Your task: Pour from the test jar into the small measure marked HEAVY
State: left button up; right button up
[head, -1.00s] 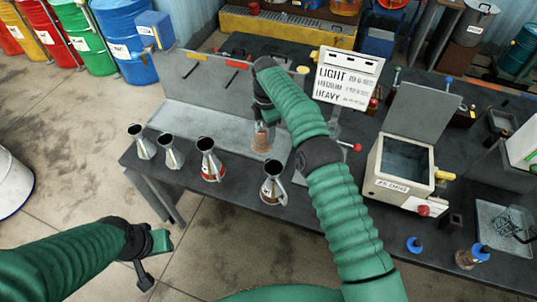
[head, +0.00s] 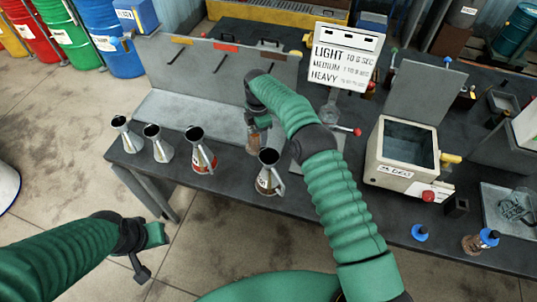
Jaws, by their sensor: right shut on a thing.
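The test jar (head: 253,141), with brown contents, is upright in my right gripper (head: 258,122), which is shut on it. The gripper is partly hidden behind its own wrist. The jar is behind and slightly left of the nearest metal measure (head: 268,182), not over its mouth. Three more cone-shaped measures stand in a row to the left: a red-labelled one (head: 203,158), a plain-looking one (head: 160,149) and the far-left one (head: 129,140). I cannot read which is marked HEAVY. My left gripper (head: 149,252) is open and empty, low at the left, off the table.
A sign (head: 345,58) reading LIGHT, MEDIUM, HEAVY stands behind the jar. A grey tray with a backboard (head: 180,108) lies behind the measures. An open-lidded bath (head: 402,160) stands right.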

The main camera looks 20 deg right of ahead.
jog(key=r+p, duration=0.1)
jog(key=s+r+p, duration=0.1)
jog(key=p, duration=0.1)
jog(key=shift+s+d+t, duration=0.1)
jog(key=shift+t, duration=0.3)
jog(key=shift+s+r+t+p, duration=0.3)
jog(key=shift+t+p, duration=0.1)
jog(key=shift+p, duration=0.2)
jog(key=shift+s+d+r+p, duration=0.1)
jog(key=shift+s+r+p, duration=0.05)
jog(key=shift+r+p, duration=0.15)
jog(key=s+r+t+b, duration=0.1)
jog(key=t+b, duration=0.2)
jog(key=b, duration=0.1)
jog(key=s+r+t+y+b, duration=0.1)
jog(key=t+b, duration=0.2)
jog(key=b, duration=0.2)
jog(key=s+d+r+t+y+b, duration=0.1)
jog(key=s+t+b, duration=0.1)
jog(key=t+b, duration=0.1)
jog(key=shift+s+r+b, duration=0.1)
jog(key=shift+r+b, duration=0.1)
jog(key=shift+b, duration=0.65)
jog(key=shift+r+t, duration=0.1)
jog(key=shift+t, duration=0.3)
jog(key=shift+s+b, duration=0.1)
jog(key=shift+b, duration=0.2)
